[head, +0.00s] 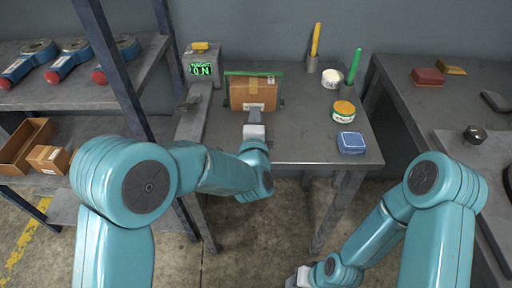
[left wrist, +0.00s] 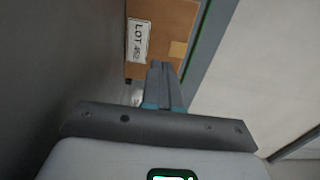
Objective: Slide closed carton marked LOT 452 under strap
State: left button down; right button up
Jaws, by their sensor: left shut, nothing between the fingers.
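The carton marked LOT 452 (head: 252,94) is a closed brown box on the middle table, with a green strap frame (head: 253,74) around it.
Jars, a blue container (head: 351,143) and upright orange and green handled tools are on the table's right. The table front right of my left arm is clear.

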pick_arm(q)
jog(key=s, duration=0.8)
jog(key=shift+s, duration=0.65)
jog(key=shift+s+f, duration=0.1)
jog(key=shift+s, duration=0.05)
